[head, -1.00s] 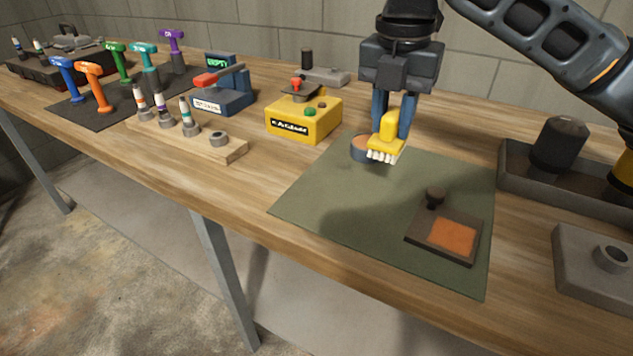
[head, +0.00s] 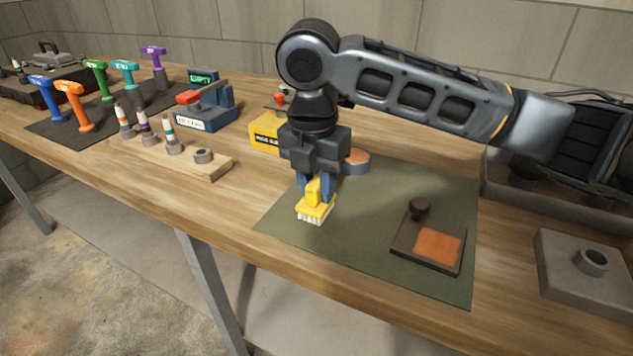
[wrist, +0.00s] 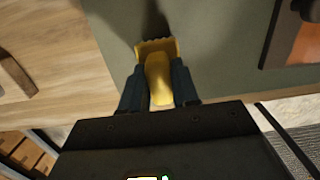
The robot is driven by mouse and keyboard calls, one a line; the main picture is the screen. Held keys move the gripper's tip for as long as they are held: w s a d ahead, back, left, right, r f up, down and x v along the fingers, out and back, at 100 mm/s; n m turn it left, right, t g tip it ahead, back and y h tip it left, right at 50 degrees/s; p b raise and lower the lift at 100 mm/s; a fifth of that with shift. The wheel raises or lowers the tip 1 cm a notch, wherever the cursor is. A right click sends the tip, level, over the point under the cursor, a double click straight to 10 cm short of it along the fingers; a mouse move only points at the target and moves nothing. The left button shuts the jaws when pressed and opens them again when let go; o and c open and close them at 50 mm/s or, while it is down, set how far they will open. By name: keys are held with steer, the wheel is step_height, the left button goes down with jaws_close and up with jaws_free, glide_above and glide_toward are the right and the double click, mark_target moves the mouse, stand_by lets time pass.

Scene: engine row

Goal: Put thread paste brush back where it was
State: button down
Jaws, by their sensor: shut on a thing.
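The thread paste brush (head: 316,209) is yellow with pale bristles pointing down. My gripper (head: 315,190) is shut on its handle and holds it over the left front part of the green mat (head: 370,265). I cannot tell exactly how far the bristles are above the mat. In the wrist view the brush's yellow handle (wrist: 158,78) sits between the two blue fingers of my gripper (wrist: 158,88). A round tin with an orange-brown top (head: 357,161) stands at the mat's back edge, partly hidden by my gripper.
A dark tray with an orange pad and a knobbed piece (head: 428,243) lies on the mat's right. A grey block with a ring (head: 590,265) stands further right. The mat's middle is clear.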

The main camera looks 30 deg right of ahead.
mark_target(313, 184)
steer(key=shift+f, duration=0.1)
steer(key=c, duration=0.8)
jaws_free()
steer(key=shift+c, duration=0.2)
step_height(313, 184, up, 12)
steer(key=shift+s+a, duration=0.3)
steer(key=shift+a, duration=0.15)
